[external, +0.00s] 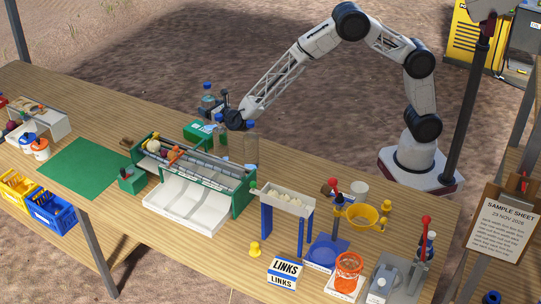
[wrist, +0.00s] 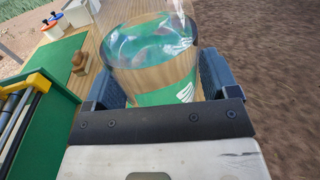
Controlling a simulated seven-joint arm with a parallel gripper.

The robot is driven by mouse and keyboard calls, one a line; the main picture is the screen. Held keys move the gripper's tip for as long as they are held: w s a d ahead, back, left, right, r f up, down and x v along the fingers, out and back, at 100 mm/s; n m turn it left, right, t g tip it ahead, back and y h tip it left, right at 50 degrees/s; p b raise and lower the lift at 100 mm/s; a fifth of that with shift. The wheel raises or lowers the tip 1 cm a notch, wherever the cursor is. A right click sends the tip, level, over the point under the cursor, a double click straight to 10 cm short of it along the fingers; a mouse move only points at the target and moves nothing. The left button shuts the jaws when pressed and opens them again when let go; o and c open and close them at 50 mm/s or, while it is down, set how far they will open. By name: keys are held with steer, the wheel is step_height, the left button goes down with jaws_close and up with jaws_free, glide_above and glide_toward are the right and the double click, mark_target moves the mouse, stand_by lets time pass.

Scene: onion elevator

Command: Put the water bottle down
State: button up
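A clear water bottle with a green label and white stripes (wrist: 150,75) fills the space between the two fingers of my gripper (wrist: 162,92) in the wrist view. The fingers press close on both its sides; the bottle looks upright, its top is cut off by the frame and its lower end is hidden behind my gripper. In the external view my gripper (external: 216,105) is at the table's far edge, with the blue-capped bottle (external: 207,101) at its fingers. Whether its base touches anything is hidden there.
The green-sided roller machine (external: 195,170) with a white tray is in front. A green mat (external: 80,165) lies clear at left.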

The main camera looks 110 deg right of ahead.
mark_target(211, 95)
steer(key=shift+o, duration=0.9)
steer(key=shift+r, duration=0.15)
steer(key=shift+s+a+r, duration=0.3)
steer(key=shift+a+r, duration=0.1)
steer(key=shift+r, duration=0.75)
steer(key=shift+s+a+r, duration=0.3)
steer(key=shift+a+r, duration=0.1)
steer(key=shift+r, duration=0.75)
steer(key=shift+s+a+r, duration=0.3)
steer(key=shift+a+r, duration=0.1)
steer(key=shift+r, duration=0.75)
